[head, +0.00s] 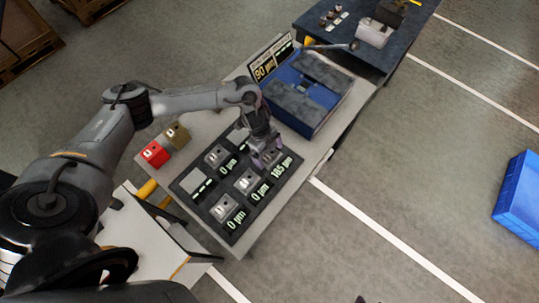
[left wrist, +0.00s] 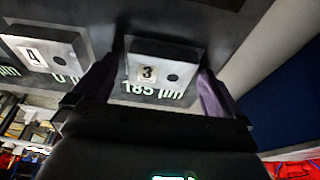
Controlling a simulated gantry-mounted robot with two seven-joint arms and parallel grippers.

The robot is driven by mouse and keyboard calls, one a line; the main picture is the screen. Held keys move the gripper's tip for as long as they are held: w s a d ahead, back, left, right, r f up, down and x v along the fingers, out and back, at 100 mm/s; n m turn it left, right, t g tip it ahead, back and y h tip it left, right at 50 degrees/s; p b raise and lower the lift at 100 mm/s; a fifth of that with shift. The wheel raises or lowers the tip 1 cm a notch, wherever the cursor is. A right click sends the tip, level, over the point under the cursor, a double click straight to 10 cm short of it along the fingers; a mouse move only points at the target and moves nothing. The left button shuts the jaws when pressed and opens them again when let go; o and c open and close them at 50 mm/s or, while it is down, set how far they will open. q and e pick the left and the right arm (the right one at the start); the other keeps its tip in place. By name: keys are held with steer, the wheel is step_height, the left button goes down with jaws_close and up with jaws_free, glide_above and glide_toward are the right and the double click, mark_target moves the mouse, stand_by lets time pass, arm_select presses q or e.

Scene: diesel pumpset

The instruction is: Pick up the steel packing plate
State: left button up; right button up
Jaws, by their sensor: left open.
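A grey metal block marked 3 (left wrist: 165,66) sits on the dark panel (head: 212,222), above a green 185 µm readout. It looks like a steel plate, but I cannot tell for sure that it is the packing plate. My left gripper (head: 266,160) is over this block at the right side of the panel. In the left wrist view my open fingers (left wrist: 152,88) stand on either side of the block; I cannot tell whether they touch it. In the head view the gripper partly hides the block. My right gripper is not in view.
Other grey blocks, such as one marked 4 (left wrist: 42,53), stand on the panel. A red block (head: 155,154) and a brown block (head: 177,134) lie at left. A blue case (head: 316,119) and a 90 µm sign (head: 264,71) stand behind. A blue crate (head: 520,198) is on the floor.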

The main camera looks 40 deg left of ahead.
mark_target(273, 157)
arm_select(q)
steer(key=shift+c, duration=0.3)
steer(key=c, duration=1.3)
steer(key=shift+r, duration=0.25)
steer(key=shift+c, duration=0.2)
steer(key=shift+r, duration=0.55)
step_height(273, 157, up, 3)
steer(key=shift+w+f, duration=0.1)
steer(key=shift+f, duration=0.1)
steer(key=w+d+r, duration=0.3)
steer(key=d+r, duration=0.4)
steer(key=d, duration=0.4)
steer(key=shift+d+p, duration=0.15)
steer(key=shift+p, duration=0.15)
steer(key=shift+w, duration=0.1)
